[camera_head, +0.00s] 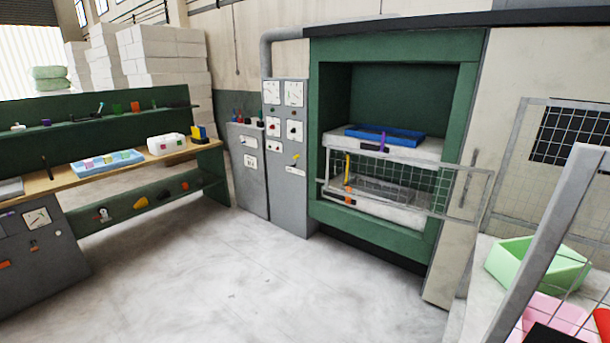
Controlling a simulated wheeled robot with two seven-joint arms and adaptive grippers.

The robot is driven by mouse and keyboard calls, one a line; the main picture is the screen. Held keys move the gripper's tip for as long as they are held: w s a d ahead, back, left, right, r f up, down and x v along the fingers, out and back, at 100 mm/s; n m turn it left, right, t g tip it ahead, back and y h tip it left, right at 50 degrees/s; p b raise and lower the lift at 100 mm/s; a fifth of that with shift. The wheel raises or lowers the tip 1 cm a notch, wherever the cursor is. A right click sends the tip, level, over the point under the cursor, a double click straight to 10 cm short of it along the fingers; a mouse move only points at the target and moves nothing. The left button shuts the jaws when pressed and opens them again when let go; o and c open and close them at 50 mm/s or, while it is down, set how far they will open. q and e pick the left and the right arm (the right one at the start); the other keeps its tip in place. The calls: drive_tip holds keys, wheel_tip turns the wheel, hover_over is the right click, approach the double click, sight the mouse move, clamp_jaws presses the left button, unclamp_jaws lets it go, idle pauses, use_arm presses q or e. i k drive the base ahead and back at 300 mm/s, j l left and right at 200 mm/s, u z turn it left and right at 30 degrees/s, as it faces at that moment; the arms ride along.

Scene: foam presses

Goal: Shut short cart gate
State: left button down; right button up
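A mesh cart with grey tube frames stands at the right edge, partly cut off by the picture. One mesh panel (508,150) stands upright behind the boxes. A nearer grey frame with mesh (545,245) slants across the lower right corner. I cannot tell which of these panels is the short gate, or whether the gate is open or shut. Neither of my grippers shows.
A green box (545,262) and a pink box (553,312) are at the cart. A green press (318,120) with a mesh guard (432,188) stands centre right, beside grey control cabinets (287,170). A workbench (110,178) is left. The middle floor (230,275) is clear.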

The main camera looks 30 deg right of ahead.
sight(491, 173)
drive_tip(key=i+j, duration=0.2)
drive_tip(key=i, duration=0.3)
drive_tip(key=i+z, duration=0.35)
drive_tip(key=i+j+z, duration=0.1)
drive_tip(key=i+z, duration=0.25)
drive_tip(key=i+l+z, duration=0.1)
drive_tip(key=i+z, duration=0.6)
drive_tip(key=i, duration=0.15)
drive_tip(key=i+j+z, duration=0.1)
drive_tip(key=i+z, duration=0.3)
drive_tip(key=i, duration=0.15)
drive_tip(key=i+j+z, duration=0.3)
drive_tip(key=i+z, duration=0.15)
drive_tip(key=i+j+z, duration=0.4)
drive_tip(key=i+j, duration=0.1)
drive_tip(key=i, duration=0.1)
